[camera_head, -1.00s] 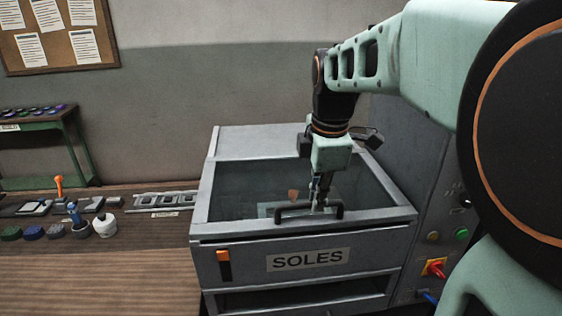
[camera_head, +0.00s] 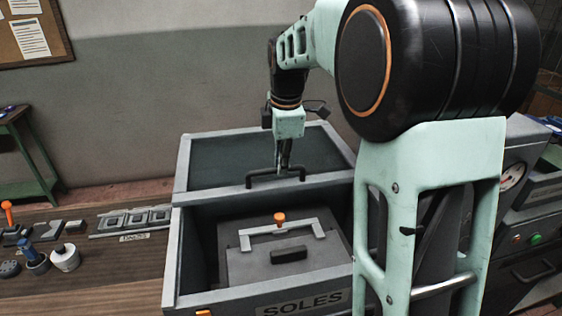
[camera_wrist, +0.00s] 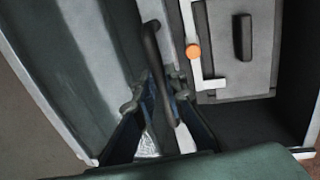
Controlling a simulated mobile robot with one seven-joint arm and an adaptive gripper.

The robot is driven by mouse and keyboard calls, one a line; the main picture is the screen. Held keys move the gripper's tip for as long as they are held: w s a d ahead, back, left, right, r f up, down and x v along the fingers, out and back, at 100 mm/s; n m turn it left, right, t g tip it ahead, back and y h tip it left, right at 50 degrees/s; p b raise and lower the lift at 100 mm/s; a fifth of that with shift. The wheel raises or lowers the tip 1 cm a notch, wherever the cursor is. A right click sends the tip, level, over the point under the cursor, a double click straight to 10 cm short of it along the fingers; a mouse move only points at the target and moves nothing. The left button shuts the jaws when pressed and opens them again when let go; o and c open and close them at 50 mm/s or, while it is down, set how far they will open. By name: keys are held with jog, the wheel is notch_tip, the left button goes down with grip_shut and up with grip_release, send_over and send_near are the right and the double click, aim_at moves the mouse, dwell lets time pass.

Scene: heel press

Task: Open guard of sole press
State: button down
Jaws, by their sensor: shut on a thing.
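The sole press is a grey box with a "SOLES" label (camera_head: 302,304) on its front. Its guard, a grey-framed window panel (camera_head: 220,166), stands raised at the back, leaving the front of the box uncovered. The black guard handle (camera_head: 258,180) is on the panel's near edge. My gripper (camera_head: 284,172) is shut on this handle. In the wrist view, the fingers (camera_wrist: 160,98) close around the dark handle bar (camera_wrist: 152,55). Inside the press lies a grey plate with a black grip (camera_head: 289,254), a pale bracket (camera_head: 282,231) and an orange knob (camera_head: 279,218).
On the wooden bench (camera_head: 110,280) at left are a metal rack (camera_head: 135,218), a white pot (camera_head: 65,257) and small tools. A machine with a gauge (camera_head: 513,175) stands at right. A wall is behind the press. My arm covers the press's right side.

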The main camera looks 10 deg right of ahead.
jog(key=shift+w+p, duration=0.5)
jog(key=shift+w, duration=1.2)
jog(key=c, duration=2)
grip_release()
jog(key=shift+o, duration=0.2)
notch_tip(320, 180, up, 12)
jog(key=s, duration=0.2)
jog(key=shift+s, duration=0.2)
jog(key=shift+f, duration=0.15)
